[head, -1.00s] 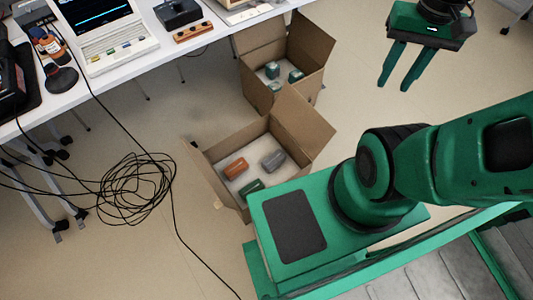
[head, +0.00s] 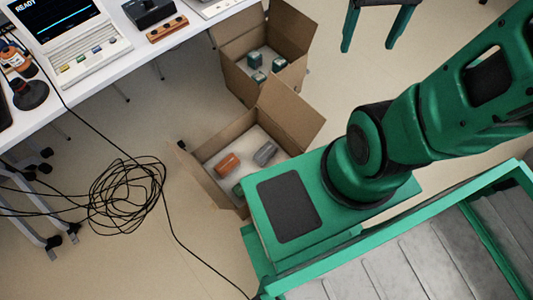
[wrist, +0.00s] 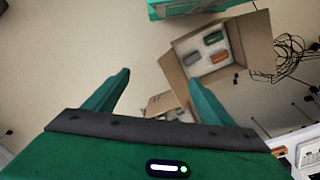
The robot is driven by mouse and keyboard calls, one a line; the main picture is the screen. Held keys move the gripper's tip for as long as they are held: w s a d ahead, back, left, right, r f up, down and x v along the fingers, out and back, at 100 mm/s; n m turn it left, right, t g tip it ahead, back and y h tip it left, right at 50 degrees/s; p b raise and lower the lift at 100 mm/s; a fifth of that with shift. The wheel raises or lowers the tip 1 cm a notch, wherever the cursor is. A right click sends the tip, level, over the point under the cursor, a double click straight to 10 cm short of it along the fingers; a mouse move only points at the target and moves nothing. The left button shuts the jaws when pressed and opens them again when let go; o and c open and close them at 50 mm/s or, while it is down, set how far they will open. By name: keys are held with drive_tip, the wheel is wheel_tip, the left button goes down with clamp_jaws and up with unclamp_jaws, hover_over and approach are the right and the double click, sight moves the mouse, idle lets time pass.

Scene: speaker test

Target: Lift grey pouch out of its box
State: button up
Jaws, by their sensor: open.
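The grey pouch (head: 265,154) lies in the nearer open cardboard box (head: 204,180), on its pale floor, to the right of an orange item (head: 228,164). A green item (head: 239,188) lies in the same box, partly hidden by my base. In the wrist view the grey pouch (wrist: 192,58) shows at the left inside the box (wrist: 174,76). My gripper (head: 369,54) is open and empty, high at the top of the head view, well to the right of the box. In the wrist view, its fingers (wrist: 158,78) point toward the floor and the boxes.
A second open box (head: 232,78) with several green items stands behind the first. A white table (head: 100,80) with instruments is at the upper left. A tangle of black cable (head: 125,195) lies on the floor left of the boxes. Floor right of the boxes is clear.

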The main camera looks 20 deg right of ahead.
drive_tip(key=w+a+f+n, duration=0.3)
drive_tip(key=w+f+n, duration=0.4)
drive_tip(key=w+f, duration=0.7)
drive_tip(key=w+a+f+n, duration=0.3)
drive_tip(key=w+f+n, duration=0.65)
drive_tip(key=f, duration=0.65)
drive_tip(key=n, duration=1)
approach(265, 151)
drive_tip(key=shift+a+y, duration=0.1)
drive_tip(key=shift+y, duration=0.2)
wheel_tip(265, 151, down, 4)
drive_tip(key=shift+f, duration=0.15)
drive_tip(key=shift+s+d+f, duration=0.1)
drive_tip(key=shift+d+f, duration=0.05)
drive_tip(key=shift+f, duration=1.45)
drive_tip(key=shift+s+d+f, duration=0.1)
drive_tip(key=shift+d+f, duration=0.05)
drive_tip(key=shift+f, duration=1.5)
